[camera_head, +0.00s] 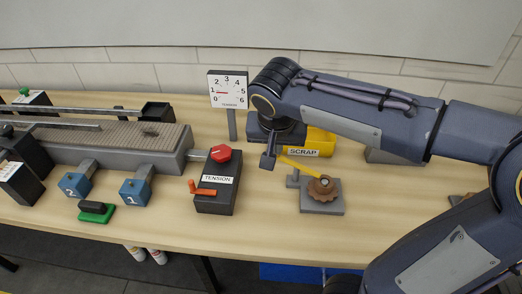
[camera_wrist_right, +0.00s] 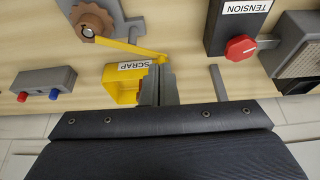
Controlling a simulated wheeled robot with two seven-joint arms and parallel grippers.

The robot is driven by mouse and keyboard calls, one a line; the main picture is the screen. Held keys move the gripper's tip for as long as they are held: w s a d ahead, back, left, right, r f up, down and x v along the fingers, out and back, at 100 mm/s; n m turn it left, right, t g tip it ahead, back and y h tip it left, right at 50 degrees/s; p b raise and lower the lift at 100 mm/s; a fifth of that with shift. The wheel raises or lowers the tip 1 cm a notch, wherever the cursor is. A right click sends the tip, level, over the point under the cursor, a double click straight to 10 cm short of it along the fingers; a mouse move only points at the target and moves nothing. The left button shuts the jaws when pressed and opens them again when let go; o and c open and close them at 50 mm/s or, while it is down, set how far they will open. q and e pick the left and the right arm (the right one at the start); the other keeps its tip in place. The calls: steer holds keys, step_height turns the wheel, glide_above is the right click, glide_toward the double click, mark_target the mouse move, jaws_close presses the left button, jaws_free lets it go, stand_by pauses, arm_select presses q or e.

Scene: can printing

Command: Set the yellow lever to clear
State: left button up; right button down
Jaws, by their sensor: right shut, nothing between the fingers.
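The yellow lever (camera_head: 298,167) slants from a brown toothed knob (camera_head: 321,189) on a grey base (camera_head: 322,208) toward the left. In the right wrist view the lever (camera_wrist_right: 130,47) runs from the brown knob (camera_wrist_right: 92,21) to a rounded end beside my fingertips. My right gripper (camera_head: 268,161) is shut and empty at the lever's free end. In the right wrist view its fingertips (camera_wrist_right: 160,68) are close to that end; whether they touch it I cannot tell. No marking reading clear is readable. My left gripper is out of view.
A yellow SCRAP bin (camera_head: 320,139) stands behind the lever, partly hidden by my right arm. A black TENSION box (camera_head: 216,190) with a red knob (camera_head: 221,153) and a dial (camera_head: 228,89) are on the left. A grey box with red and blue buttons (camera_wrist_right: 42,84) shows in the wrist view.

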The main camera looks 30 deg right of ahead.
steer(key=shift+s, duration=0.1)
steer(key=shift+f, duration=0.1)
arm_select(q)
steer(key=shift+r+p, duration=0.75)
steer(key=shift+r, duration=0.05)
arm_select(e)
steer(key=w+d+f, duration=0.4)
steer(key=w+f, duration=0.2)
steer(key=f, duration=0.3)
steer(key=shift+w+d, duration=0.15)
steer(key=shift+w, duration=0.1)
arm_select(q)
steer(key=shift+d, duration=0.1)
arm_select(e)
steer(key=shift+f, duration=0.1)
